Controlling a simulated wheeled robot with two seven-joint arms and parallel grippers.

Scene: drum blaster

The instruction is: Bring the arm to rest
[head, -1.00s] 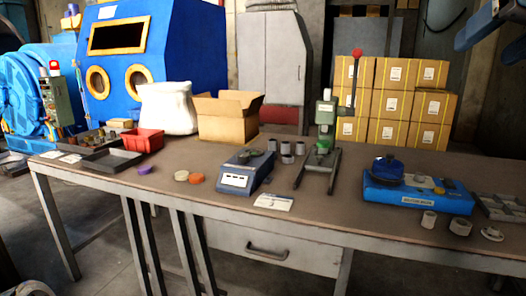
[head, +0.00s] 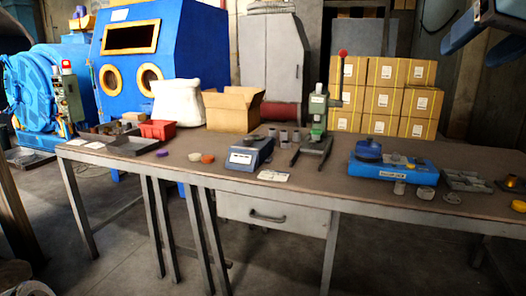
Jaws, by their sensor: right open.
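My right gripper (head: 480,42) shows at the top right corner as two dark blue fingers set apart. It is open, with nothing seen between the fingers. It is raised well above the workbench (head: 330,185) and touches nothing. The rest of the right arm is cut off by the picture edge. My left gripper is not in the picture.
On the bench stand a green press with a red-knobbed lever (head: 318,105), a scale (head: 250,153), a blue device (head: 393,168), a red bin (head: 158,129) and an open carton (head: 233,108). Boxes (head: 385,95) are stacked behind.

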